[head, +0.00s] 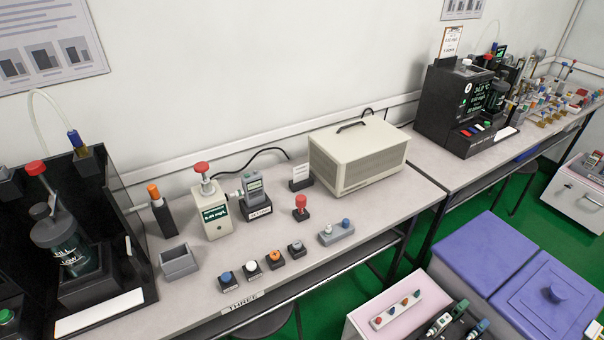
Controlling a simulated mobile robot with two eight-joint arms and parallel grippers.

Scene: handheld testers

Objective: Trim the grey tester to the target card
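A grey handheld tester (253,185) with a small display stands upright in a black holder (258,210) on the near bench. The holder has a white label that seems to read RETURN. A small white card (301,171) stands in a black base to the right of the tester; its text is too small to read, and I cannot tell whether it is the target card. Neither of my grippers is in view.
A beige unit (213,222) with a lit display and red knob stands left of the tester. Several button blocks (273,260) line the front edge. A grey open box (179,262) sits left. A large beige case (358,158) stands right. Dark apparatus (75,250) fills the far left.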

